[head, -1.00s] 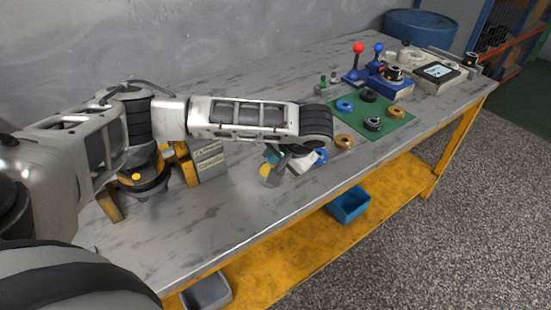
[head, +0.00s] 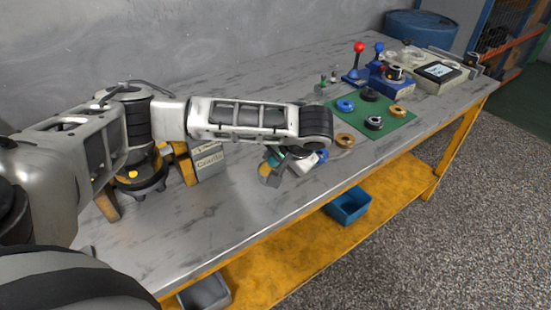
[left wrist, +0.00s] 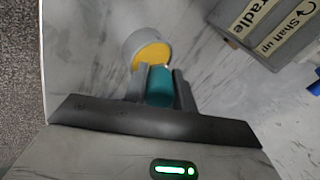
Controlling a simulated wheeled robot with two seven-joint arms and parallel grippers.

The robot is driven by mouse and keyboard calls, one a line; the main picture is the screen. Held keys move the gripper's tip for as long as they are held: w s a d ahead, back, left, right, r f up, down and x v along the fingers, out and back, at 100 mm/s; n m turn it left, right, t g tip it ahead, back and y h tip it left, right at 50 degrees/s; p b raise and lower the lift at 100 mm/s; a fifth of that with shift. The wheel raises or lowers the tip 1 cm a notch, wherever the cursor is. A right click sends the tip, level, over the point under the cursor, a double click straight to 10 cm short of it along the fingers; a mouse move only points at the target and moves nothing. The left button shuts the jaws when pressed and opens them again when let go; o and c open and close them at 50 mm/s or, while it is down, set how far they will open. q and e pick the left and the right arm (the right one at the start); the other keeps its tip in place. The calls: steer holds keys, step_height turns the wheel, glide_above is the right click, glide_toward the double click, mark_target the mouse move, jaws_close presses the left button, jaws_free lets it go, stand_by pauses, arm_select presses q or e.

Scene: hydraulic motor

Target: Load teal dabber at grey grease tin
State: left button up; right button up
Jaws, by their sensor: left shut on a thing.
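The teal dabber (left wrist: 160,88) is between the fingers of my left gripper (left wrist: 160,80), which is shut on it. The grey grease tin (left wrist: 127,50), with yellow grease inside, is just beyond the fingertips in the left wrist view. The dabber's far end overlaps the near side of the yellow grease there; I cannot tell whether it touches. In the head view, the tin (head: 271,180) stands on the bench beside my left gripper (head: 277,163), which is partly hidden by my wrist. My right gripper is not in view.
A grey block labelled "Cradle" (head: 209,161) stands left of the tin. A green mat (head: 388,131) with several rings lies to the right, with a brass ring (head: 345,140) beside it. Red and blue levers stand behind. The bench front (head: 225,232) is clear.

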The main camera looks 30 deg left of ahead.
arm_select(q)
steer(key=shift+f, duration=0.35)
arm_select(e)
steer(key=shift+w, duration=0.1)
arm_select(q)
steer(key=shift+f, duration=0.1)
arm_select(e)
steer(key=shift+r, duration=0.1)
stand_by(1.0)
arm_select(q)
steer(key=shift+s+d+f+p, duration=0.1)
steer(key=shift+s+f+p, duration=0.05)
steer(key=shift+p, duration=0.25)
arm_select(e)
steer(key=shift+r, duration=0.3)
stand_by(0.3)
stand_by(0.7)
